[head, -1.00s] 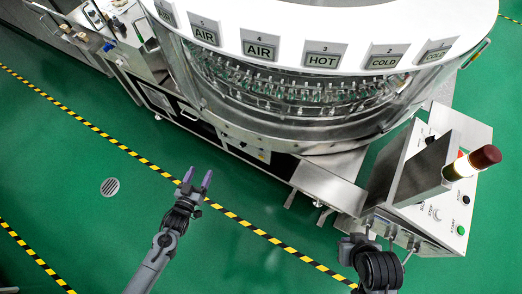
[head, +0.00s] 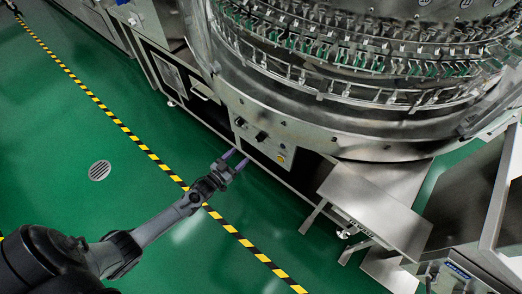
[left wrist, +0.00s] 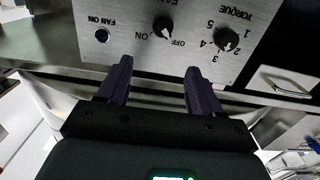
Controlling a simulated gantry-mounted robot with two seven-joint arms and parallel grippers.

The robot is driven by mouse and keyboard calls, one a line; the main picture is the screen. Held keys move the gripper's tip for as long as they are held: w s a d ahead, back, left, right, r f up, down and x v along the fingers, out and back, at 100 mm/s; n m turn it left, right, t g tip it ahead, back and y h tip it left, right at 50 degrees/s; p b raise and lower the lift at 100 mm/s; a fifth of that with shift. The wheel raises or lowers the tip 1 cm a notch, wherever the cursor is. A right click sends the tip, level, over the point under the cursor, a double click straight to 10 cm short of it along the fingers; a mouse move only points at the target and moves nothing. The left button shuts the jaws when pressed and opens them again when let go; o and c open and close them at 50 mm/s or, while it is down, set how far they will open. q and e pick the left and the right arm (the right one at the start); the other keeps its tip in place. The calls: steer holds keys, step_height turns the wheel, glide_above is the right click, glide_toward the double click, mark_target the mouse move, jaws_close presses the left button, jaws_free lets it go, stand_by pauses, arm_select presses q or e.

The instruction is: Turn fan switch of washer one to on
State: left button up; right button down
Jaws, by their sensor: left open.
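The washer's small steel control panel (head: 258,142) sits low on the machine's side. In the left wrist view the panel (left wrist: 130,58) looks upside down. Its black fan switch knob (left wrist: 163,26) has an "OFF" label beside it; its exact setting is hard to tell. My right gripper is out of view.
The big round washer (head: 330,115) with its ring of clamps rises above the panel. A steel plate (head: 375,210) juts out to the right. A yellow-black floor stripe (head: 140,147) crosses the open green floor (head: 60,135).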

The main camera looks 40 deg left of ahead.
mark_target(257, 140)
arm_select(q)
steer(key=w+b, duration=0.2)
steer(key=w, duration=0.1)
steer(key=w+f+b, duration=0.1)
steer(key=w+b, duration=0.1)
steer(key=w, duration=0.2)
steer(key=w+f+b, duration=0.1)
steer(key=w+b, duration=0.2)
steer(key=w, duration=0.1)
steer(key=shift+w+d, duration=0.15)
steer(key=shift+w, duration=0.5)
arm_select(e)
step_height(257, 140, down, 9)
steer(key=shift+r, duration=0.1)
arm_select(q)
steer(key=c, duration=1)
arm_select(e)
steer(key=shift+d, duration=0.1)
